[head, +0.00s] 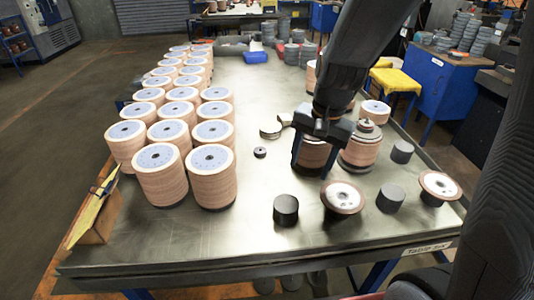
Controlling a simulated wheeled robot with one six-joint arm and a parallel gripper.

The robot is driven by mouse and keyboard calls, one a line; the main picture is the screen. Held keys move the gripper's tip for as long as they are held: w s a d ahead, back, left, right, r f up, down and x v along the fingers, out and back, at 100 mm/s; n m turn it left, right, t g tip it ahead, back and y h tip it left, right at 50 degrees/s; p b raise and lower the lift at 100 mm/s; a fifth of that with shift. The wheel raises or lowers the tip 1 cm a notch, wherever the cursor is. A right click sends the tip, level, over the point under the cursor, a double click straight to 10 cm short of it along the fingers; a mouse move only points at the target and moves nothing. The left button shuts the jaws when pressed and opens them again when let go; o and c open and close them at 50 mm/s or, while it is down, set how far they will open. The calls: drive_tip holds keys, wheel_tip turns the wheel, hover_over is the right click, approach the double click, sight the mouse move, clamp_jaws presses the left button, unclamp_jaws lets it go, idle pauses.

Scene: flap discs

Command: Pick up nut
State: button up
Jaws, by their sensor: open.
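A small dark ring-shaped piece, which looks like a nut (260,152), lies flat on the metal table (225,232) near the middle. My gripper (322,140) is to its right, pointing down and apart from it. The gripper is open and in front of or over a stack of flap discs (314,156); I cannot tell whether it touches them. A stack to the right (358,152) has a metal fitting on top (367,125), possibly another nut. My gripper hides part of the stack under it.
Several tall disc stacks (183,136) fill the left side. Dark cylinders (286,209) and single discs on hubs (342,196) stand at the front right. Flat metal pieces (271,131) lie behind the nut.

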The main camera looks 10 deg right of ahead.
sight(262, 151)
drive_tip(key=w+a+f+m+y+b, duration=0.15)
drive_tip(key=w+a+m, duration=0.25)
drive_tip(key=w+m, duration=0.45)
drive_tip(key=w+a+f+m+y+b, duration=0.15)
drive_tip(key=w+a+m, duration=0.25)
drive_tip(key=w+m, duration=0.45)
drive_tip(key=shift+n+t, duration=0.3)
drive_tip(key=shift+n, duration=0.5)
drive_tip(key=shift+w+a+f+p, duration=0.4)
drive_tip(key=shift+w+f, duration=0.1)
drive_tip(key=shift+f, duration=0.55)
drive_tip(key=shift+w+a+f+p, duration=0.4)
drive_tip(key=shift+w+f, duration=0.15)
drive_tip(key=shift+f, duration=0.45)
drive_tip(key=shift+w+a+f+p, duration=0.4)
drive_tip(key=shift+w+f, duration=0.1)
drive_tip(key=shift+f, duration=0.55)
drive_tip(key=c, duration=1.1)
